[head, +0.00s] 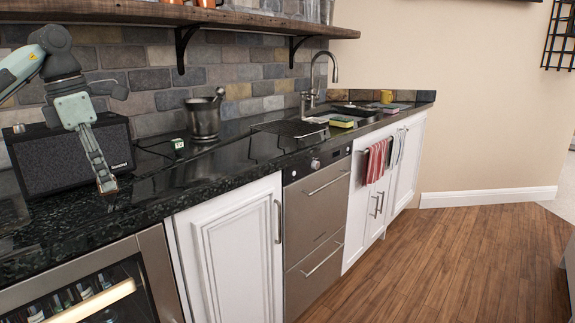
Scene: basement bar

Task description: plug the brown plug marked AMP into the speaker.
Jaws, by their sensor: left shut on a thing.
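The black speaker (50,163) stands on the dark counter at the left, against the brick wall, its grille facing out. My left gripper (106,182) comes down in front of the speaker's right part. It is shut on a small brown plug (109,187), which shows at the fingertips, low over the counter; the fingers hide most of it, and no marking can be read. I cannot tell whether the plug touches the counter. The speaker's socket cannot be made out. My right gripper is not in view.
A small dark green plug-like block (178,146) with a pale label and a dark cord lies right of the speaker. A metal mortar (203,118) stands behind it. The counter (150,190) is clear at the front. A wooden shelf (240,19) overhangs the wall.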

